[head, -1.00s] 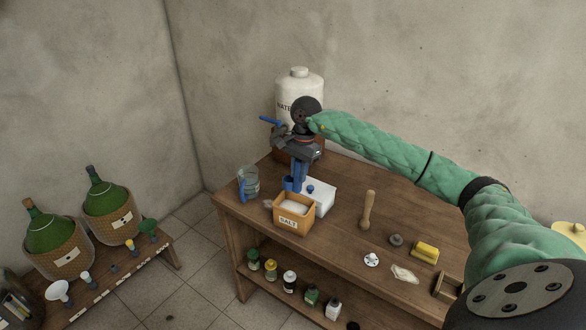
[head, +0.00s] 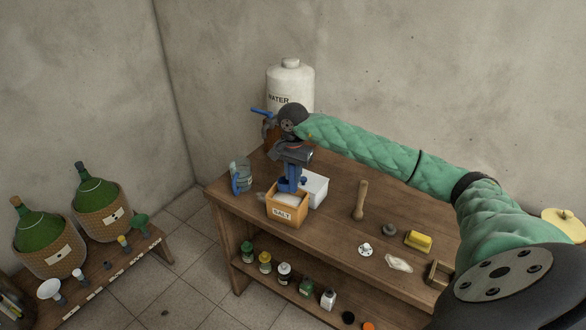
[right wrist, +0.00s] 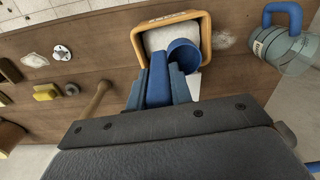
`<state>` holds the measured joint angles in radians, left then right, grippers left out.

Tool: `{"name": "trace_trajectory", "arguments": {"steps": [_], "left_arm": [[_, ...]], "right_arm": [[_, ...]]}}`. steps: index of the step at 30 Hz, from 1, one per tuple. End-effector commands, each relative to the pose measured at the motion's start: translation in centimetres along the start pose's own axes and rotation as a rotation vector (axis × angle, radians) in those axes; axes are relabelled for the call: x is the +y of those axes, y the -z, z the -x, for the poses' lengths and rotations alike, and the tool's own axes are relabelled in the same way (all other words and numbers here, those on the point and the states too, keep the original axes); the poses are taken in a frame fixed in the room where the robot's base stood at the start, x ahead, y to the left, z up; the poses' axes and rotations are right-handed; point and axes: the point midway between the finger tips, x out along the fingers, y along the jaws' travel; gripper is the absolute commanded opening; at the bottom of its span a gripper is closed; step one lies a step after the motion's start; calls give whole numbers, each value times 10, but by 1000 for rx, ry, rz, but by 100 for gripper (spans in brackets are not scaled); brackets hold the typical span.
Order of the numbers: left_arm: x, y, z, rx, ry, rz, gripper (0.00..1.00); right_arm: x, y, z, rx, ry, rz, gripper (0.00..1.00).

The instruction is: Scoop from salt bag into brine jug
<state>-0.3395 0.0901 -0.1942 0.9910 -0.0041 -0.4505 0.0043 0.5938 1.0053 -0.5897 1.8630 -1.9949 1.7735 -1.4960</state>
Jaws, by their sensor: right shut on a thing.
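My right gripper (head: 291,172) is shut on the handle of a blue scoop (right wrist: 185,56), its arm reaching in from the right. I cannot tell how deep the cup sits. The clear brine jug (head: 243,175) with a blue handle stands just left of the salt box; it also shows in the right wrist view (right wrist: 278,48). My left gripper is not in view.
A white box (head: 315,187) stands right behind the salt box. A white WATER container (head: 290,88) is at the back. A wooden pestle (head: 360,200) and yellow block (head: 418,240) lie to the right. Small bottles fill the lower shelf (head: 240,275).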

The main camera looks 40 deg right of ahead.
Motion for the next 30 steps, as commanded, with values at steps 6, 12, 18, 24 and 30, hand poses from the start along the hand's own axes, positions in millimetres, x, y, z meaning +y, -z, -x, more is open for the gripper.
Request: {"name": "trace_trajectory", "arguments": {"steps": [6, 12, 18, 24, 30], "left_arm": [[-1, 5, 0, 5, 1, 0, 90], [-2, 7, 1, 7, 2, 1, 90], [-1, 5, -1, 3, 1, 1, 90], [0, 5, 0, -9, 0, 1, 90], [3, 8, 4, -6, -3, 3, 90]], "right_arm": [[0, 0, -11, 0, 1, 0, 0], [0, 0, -11, 0, 1, 0, 0], [0, 0, -12, 0, 1, 0, 0], [0, 0, -16, 0, 1, 0, 0], [0, 0, -20, 0, 1, 0, 0]]}}
